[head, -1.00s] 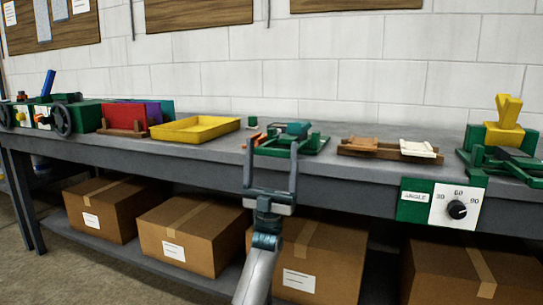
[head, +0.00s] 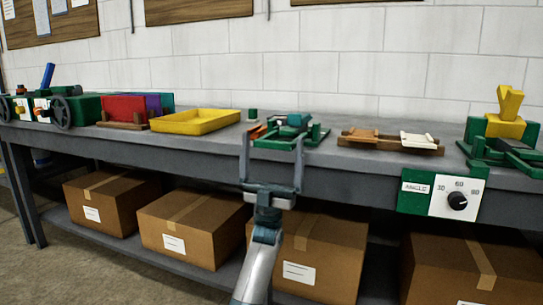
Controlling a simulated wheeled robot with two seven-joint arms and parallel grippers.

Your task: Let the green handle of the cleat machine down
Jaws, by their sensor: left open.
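A green machine (head: 313,138) with a teal block (head: 297,120) and a small orange part stands on the middle of the bench. I cannot tell for sure which green piece is the cleat machine's handle. My left gripper (head: 272,143) is open and empty, its two fingers pointing up at the bench's front edge. It is in front of this machine in the picture and partly covers it; no contact is clear. My right gripper does not show.
A yellow tray (head: 196,121) is left of the machine, wooden pieces (head: 381,144) right. A green machine with a yellow top (head: 506,127) and an angle dial (head: 457,200) is far right. A machine with handwheels (head: 60,112) is far left. Boxes (head: 188,231) fill the shelf below.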

